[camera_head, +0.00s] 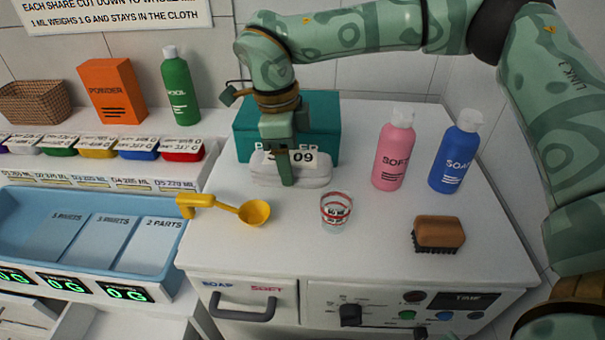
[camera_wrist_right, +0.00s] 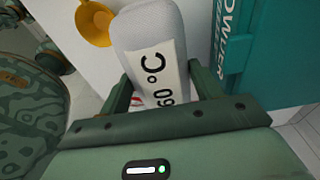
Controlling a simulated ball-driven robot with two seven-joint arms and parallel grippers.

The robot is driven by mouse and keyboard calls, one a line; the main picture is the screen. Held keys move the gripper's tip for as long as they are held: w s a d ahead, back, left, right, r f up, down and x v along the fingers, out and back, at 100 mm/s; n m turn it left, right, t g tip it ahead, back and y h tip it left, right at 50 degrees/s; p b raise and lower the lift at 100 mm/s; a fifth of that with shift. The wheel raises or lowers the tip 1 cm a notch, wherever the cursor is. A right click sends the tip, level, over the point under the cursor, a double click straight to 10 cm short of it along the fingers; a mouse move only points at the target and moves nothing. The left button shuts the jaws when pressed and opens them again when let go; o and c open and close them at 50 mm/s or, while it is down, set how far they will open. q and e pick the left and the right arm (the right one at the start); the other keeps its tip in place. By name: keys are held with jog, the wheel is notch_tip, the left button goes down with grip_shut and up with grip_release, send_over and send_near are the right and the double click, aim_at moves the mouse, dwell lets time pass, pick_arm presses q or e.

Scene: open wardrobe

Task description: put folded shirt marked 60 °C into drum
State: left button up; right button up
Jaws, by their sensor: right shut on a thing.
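The folded shirt (camera_head: 262,175) is a pale grey-white bundle on or just above the white machine top, in front of the teal powder box. Its label shows upside down in the head view. In the right wrist view the shirt (camera_wrist_right: 150,32) fills the space between the fingers, and its label reads 60 °C. My right gripper (camera_head: 287,175) reaches down from above and is shut on the shirt. I cannot tell whether the shirt touches the top. My left gripper is not in view. The drum is not in view; only the machine's upper front (camera_head: 325,288) shows.
A yellow scoop (camera_head: 254,212), a measuring glass (camera_head: 337,212) and a brush (camera_head: 438,233) lie in front. Pink (camera_head: 392,155) and blue (camera_head: 455,157) bottles stand right. The teal box (camera_head: 320,125) is close behind the shirt. A blue tray (camera_head: 20,215) is at left.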

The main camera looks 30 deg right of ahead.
jog(key=shift+f, duration=0.5)
notch_tip(320, 180, down, 4)
jog(key=shift+d+r, duration=0.15)
jog(key=shift+r, duration=0.1)
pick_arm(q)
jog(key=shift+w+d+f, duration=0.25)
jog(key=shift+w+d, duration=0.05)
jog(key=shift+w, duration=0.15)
pick_arm(e)
jog(key=shift+f, duration=0.15)
jog(key=o, duration=1.1)
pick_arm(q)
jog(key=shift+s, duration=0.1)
